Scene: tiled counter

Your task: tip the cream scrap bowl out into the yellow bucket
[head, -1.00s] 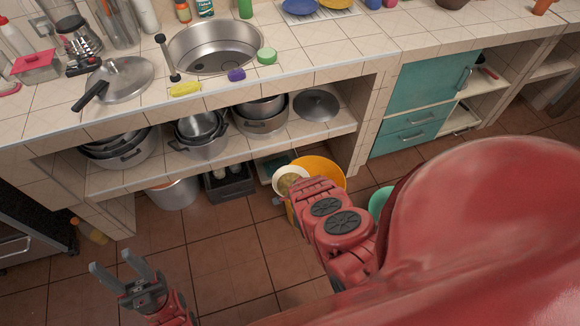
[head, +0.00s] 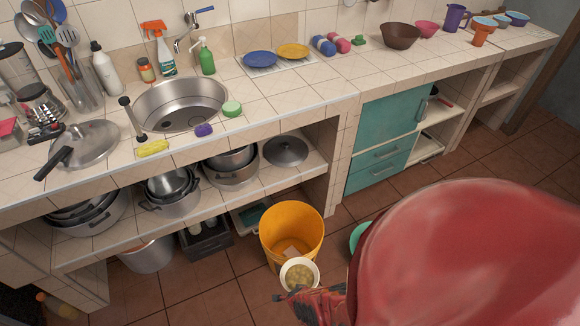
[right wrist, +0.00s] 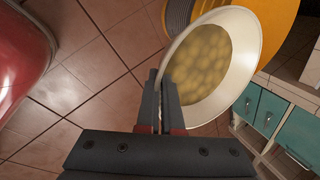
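The yellow bucket (head: 273,236) stands on the floor in front of the counter, with a pale flat piece visible inside. The cream scrap bowl (head: 316,282) is at the bucket's near side in the head view, with yellowish-brown lumps in it. The lumps lie in the bowl. My left gripper is out of view.
A green container (head: 358,238) stands right of the bucket, partly hidden by my red body. A dark crate (head: 207,243) and a metal pot (head: 147,256) stand on the floor to the left. The counter's lower shelf (head: 292,178) is behind the bucket.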

